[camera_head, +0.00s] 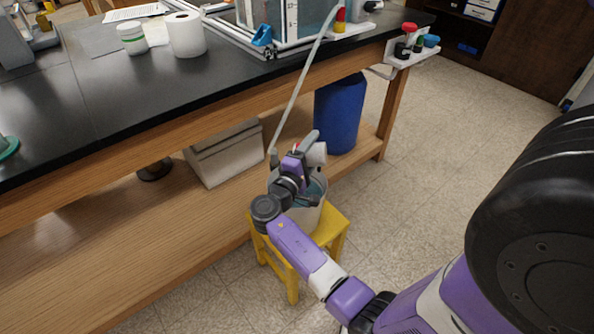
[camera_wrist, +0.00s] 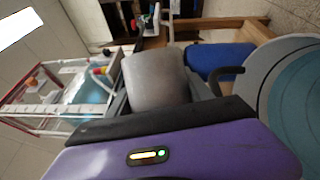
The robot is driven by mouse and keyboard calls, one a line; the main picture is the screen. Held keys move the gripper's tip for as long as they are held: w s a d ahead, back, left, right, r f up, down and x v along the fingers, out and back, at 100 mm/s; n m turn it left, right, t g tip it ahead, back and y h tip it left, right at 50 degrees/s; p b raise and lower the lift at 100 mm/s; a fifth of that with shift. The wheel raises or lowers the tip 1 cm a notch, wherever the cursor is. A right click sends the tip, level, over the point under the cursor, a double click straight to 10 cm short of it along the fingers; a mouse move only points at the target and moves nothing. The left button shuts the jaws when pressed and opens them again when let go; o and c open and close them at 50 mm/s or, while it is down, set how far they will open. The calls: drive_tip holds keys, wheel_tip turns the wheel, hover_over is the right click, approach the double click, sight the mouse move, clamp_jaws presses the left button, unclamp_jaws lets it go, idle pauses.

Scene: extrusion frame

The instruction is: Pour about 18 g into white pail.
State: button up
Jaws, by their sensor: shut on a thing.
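The white pail (camera_head: 308,217) stands on a yellow stool (camera_head: 336,238) in front of the bench, partly hidden by my arm. In the wrist view the pail's pale rim (camera_wrist: 262,72) is at the right edge, with bluish content (camera_wrist: 298,110) inside. My gripper (camera_head: 308,150) is above the pail and shut on a pale grey container (camera_wrist: 158,78), which sits between the dark fingers. In the head view the container (camera_head: 317,154) shows beside the gripper, mostly hidden. Its opening and contents cannot be seen, and no stream shows.
A pale hose (camera_head: 300,85) runs from the tank (camera_head: 290,18) on the black bench down beside my gripper. A blue barrel (camera_head: 339,115) and a grey box (camera_head: 222,155) stand under the bench. A paper roll (camera_head: 186,35) is on top. Floor to the right is open.

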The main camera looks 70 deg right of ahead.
drive_tip(key=shift+w+r+n, duration=0.2)
drive_tip(key=shift+n, duration=0.3)
idle(1.3)
